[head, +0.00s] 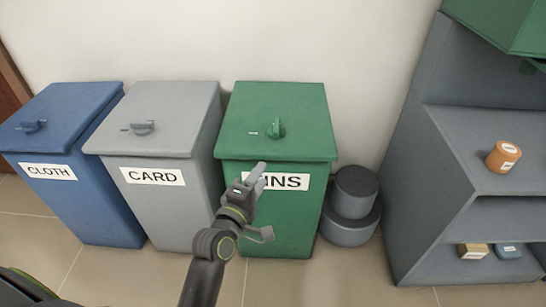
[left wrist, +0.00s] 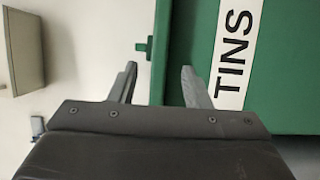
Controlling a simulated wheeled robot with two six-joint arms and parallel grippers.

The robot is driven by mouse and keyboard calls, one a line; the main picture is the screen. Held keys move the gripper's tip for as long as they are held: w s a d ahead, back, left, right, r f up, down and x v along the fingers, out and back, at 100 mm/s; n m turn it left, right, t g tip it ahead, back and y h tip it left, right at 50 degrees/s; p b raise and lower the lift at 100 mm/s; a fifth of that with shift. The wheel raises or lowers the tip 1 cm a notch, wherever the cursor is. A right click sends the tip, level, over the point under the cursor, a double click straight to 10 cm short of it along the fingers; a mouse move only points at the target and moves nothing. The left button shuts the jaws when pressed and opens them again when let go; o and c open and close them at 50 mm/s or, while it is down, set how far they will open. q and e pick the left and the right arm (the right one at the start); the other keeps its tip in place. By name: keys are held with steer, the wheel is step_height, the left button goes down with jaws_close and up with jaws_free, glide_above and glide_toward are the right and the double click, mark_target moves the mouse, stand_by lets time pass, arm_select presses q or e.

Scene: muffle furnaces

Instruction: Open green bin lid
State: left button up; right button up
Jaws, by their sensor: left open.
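The green bin (head: 272,220) stands in the middle of the head view, with a label ending in "INS". In the left wrist view its label (left wrist: 236,50) reads "TINS". Its green lid (head: 290,108) lies flat and shut, with a small green handle (head: 275,129) on top. My left gripper (head: 258,174) is in front of the bin, below the lid's front edge, and hides part of the label. The handle (left wrist: 143,47) shows beyond the fingertips. My right gripper is not seen.
A grey CARD bin (head: 155,205) and a blue CLOTH bin (head: 85,200) stand to the left, lids shut. Round grey containers (head: 352,205) are stacked right of the green bin. A grey shelf unit (head: 420,200) stands at the right. The floor in front is clear.

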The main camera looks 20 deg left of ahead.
mark_target(273, 158)
arm_select(q)
steer(key=w, duration=0.5)
steer(key=w+d, duration=0.1)
steer(key=w, duration=0.2)
steer(key=shift+c, duration=0.2)
jaws_close()
